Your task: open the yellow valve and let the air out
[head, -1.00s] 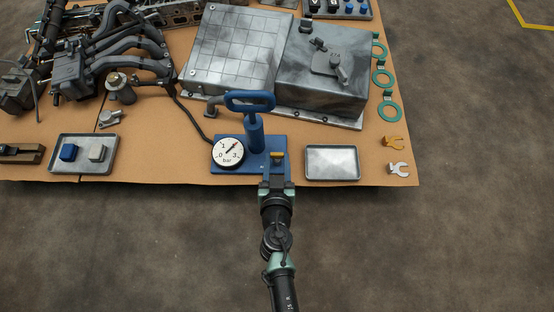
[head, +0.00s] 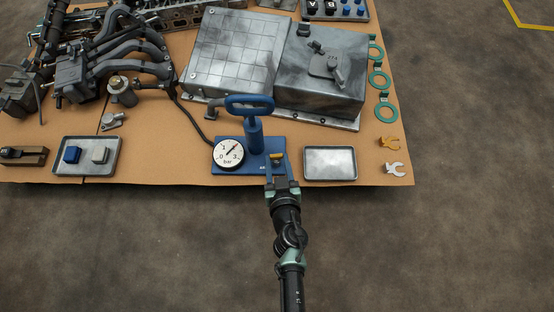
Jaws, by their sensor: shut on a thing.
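The small yellow valve (head: 277,156) sits on the blue base plate (head: 228,168) of the hand pump, to the right of the pump's upright blue cylinder (head: 254,137). My gripper (head: 277,163) reaches in from the front edge, with one finger on each side of the valve, shut on it. The fingers hide part of the valve's lower body. The valve's yellow handle lies roughly crosswise in the picture. The round white gauge (head: 228,154), marked in bar, stands left of the cylinder. Its needle points up and right, between 1 and 3.
A blue pump handle (head: 249,105) rises just behind my gripper. An empty metal tray (head: 330,163) lies close to the right. A tray with two blocks (head: 89,170) lies left. A dark hose (head: 190,117) runs back from the gauge. Open floor lies in front.

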